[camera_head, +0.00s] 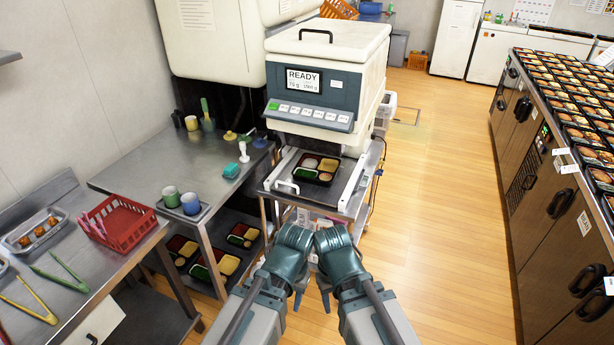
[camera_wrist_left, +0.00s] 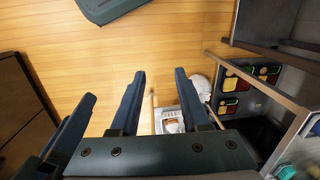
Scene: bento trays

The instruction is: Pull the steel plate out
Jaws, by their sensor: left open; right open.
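The steel plate (camera_head: 338,190) lies at the front opening of the white machine, level, with a pale handle (camera_head: 287,187) at its front left. A black bento tray (camera_head: 315,180) with coloured compartments sits on it. My left gripper (camera_head: 291,298) and right gripper (camera_head: 326,298) hang side by side in front of and below the plate, apart from it. In the left wrist view my left gripper (camera_wrist_left: 160,73) is open, with nothing between its fingers. The right gripper is open; its fingers are partly hidden by its wrist in the head view.
The machine's display (camera_head: 304,80) reads READY. A steel table (camera_head: 130,178) with cups stands at the left, with bento trays (camera_head: 201,272) on its lower shelf. A red basket (camera_head: 118,224) is farther left. The wooden floor (camera_head: 440,220) at the right is clear.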

